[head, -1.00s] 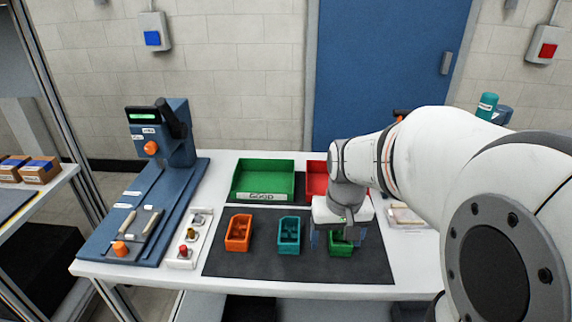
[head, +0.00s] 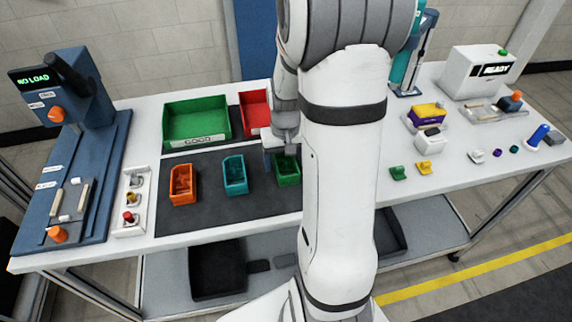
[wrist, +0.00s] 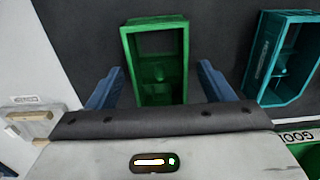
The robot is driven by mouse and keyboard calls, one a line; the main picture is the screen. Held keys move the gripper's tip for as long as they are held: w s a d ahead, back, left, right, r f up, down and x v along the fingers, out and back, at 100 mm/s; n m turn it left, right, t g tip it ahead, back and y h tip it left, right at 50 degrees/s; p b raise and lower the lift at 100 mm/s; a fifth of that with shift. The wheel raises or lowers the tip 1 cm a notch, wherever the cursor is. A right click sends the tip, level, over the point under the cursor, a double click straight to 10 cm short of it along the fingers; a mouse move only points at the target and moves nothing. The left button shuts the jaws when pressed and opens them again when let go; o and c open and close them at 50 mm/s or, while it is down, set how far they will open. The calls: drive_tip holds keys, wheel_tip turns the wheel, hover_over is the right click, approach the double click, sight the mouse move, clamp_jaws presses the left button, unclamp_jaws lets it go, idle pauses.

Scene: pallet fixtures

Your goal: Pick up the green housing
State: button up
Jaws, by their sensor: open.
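The green housing (head: 288,176) is a small open-topped box on the dark mat (head: 235,212), at the right end of a row of housings. In the wrist view the green housing (wrist: 135,50) lies between and ahead of two blue fingers. My gripper (wrist: 160,80) is open, with one finger on each side of the near part of the housing and a visible gap on both sides. In the head view my arm hides most of the gripper (head: 283,160). Whether the fingers are down at the housing's height I cannot tell.
A teal housing (head: 235,174) and an orange housing (head: 183,184) stand left of the green one. A green GOOD bin (head: 197,142) and a red bin (head: 255,120) stand behind. A blue test fixture (head: 75,165) is at the left. Small parts lie at the right.

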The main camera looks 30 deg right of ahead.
drive_tip(key=shift+f, duration=0.25)
drive_tip(key=shift+c, duration=0.5)
drive_tip(key=c, duration=1)
